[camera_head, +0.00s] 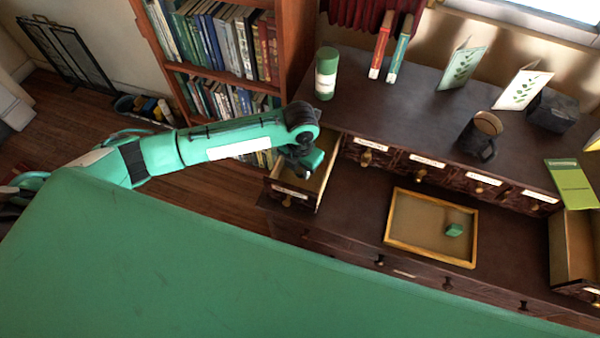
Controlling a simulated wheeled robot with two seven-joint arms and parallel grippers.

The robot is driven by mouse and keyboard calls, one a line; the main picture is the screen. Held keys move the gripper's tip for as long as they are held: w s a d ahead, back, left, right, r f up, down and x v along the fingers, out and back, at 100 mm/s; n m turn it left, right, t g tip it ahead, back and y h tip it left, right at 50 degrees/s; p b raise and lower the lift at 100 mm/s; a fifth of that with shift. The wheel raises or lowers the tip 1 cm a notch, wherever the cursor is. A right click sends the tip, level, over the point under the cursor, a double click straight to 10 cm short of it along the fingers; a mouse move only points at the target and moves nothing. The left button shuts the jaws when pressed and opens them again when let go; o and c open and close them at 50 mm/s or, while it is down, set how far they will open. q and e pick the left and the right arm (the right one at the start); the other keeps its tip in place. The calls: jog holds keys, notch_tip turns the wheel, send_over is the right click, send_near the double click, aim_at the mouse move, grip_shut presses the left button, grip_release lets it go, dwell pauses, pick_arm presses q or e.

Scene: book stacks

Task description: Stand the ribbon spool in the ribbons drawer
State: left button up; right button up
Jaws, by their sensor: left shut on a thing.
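My left gripper (303,163) reaches in from the left and points down over an open drawer (320,188) at the left end of the dark cabinet. It is shut on what seems to be the ribbon spool, which is mostly hidden by the gripper and wrist. I cannot tell whether the spool touches the drawer floor. The drawer has a pale interior, a white label too small to read and a knob in front. My right gripper is not in view.
A wooden tray (412,255) with a small green block (454,230) lies on the lower ledge. A green canister (326,73) stands above the drawer. A dark mug (478,137) and cards stand on the top. Another open drawer (568,245) is at right.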

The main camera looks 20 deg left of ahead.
aim_at(300, 175)
pick_arm(q)
notch_tip(300, 175, down, 4)
jog(key=shift+r, duration=0.25)
jog(key=shift+f, duration=0.2)
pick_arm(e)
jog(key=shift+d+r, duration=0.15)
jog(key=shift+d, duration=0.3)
pick_arm(q)
jog(key=o, duration=0.9)
jog(key=shift+o, duration=0.2)
notch_tip(300, 175, up, 12)
jog(key=shift+f+b, duration=0.2)
jog(key=shift+b, duration=0.2)
jog(key=shift+r, duration=0.35)
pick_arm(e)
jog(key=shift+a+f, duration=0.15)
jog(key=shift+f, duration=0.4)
pick_arm(q)
jog(key=shift+s+f, duration=0.1)
